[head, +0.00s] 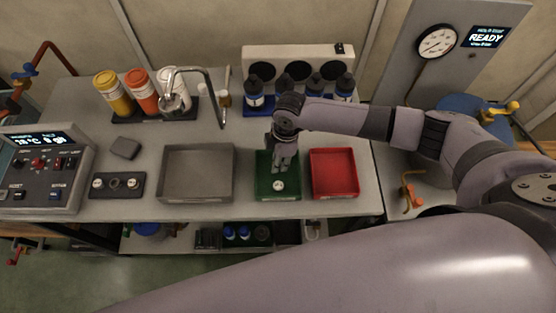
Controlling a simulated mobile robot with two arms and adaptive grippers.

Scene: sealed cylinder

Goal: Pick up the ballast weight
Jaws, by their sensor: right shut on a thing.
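My right gripper (280,173) reaches straight down over the green tray (262,191) and is shut on a small pale metallic piece (278,185), which looks like the ballast weight. The fingers hide part of it, and I cannot tell whether it touches the tray floor. A dark holder (117,194) on the left of the bench bears small round metallic parts. My left gripper is not in view.
A grey tray (197,200) stands left of the green tray and a red tray (335,190) right of it. A curved faucet (212,92), coloured bottles (140,90) and dark bottles (254,98) stand behind. A control box (45,172) is at far left.

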